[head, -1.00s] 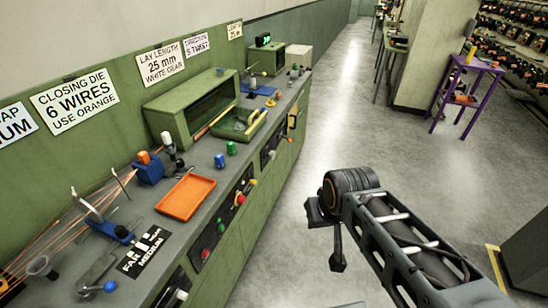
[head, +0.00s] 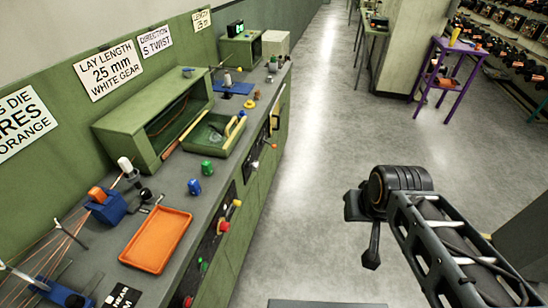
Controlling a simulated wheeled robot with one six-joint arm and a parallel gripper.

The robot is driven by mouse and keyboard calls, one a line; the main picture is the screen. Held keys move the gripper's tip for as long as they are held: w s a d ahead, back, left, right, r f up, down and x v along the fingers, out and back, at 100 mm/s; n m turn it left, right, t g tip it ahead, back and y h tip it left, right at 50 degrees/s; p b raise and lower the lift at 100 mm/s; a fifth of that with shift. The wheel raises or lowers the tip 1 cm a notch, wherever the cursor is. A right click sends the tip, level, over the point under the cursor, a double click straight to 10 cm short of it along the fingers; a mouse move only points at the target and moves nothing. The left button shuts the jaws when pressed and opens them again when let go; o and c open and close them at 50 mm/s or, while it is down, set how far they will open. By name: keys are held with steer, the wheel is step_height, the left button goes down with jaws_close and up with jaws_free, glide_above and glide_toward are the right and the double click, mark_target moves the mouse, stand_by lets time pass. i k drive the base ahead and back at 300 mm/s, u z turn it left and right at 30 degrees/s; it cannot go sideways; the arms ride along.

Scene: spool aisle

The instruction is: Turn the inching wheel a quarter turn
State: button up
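I cannot make out for certain which part is the inching wheel. The front panel of the green bench carries small controls, among them a red knob (head: 224,227) and a yellow knob (head: 237,203). A yellow handle-like part (head: 275,119) shows farther along the bench front. My arm reaches in from the lower right, over the aisle floor and apart from the bench. A narrow dark part hangs at its far end (head: 372,246). No pair of fingertips can be made out there, and nothing held is visible.
On the bench are an orange tray (head: 156,240), a green hooded box (head: 150,128), a green bin (head: 213,136), and small blue (head: 195,187) and green (head: 207,168) pieces. A purple stand (head: 443,75) is at the upper right. The concrete aisle (head: 310,130) between is clear.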

mark_target(255, 166)
steer(key=u, duration=0.4)
steer(key=i, duration=0.85)
steer(key=u, duration=0.8)
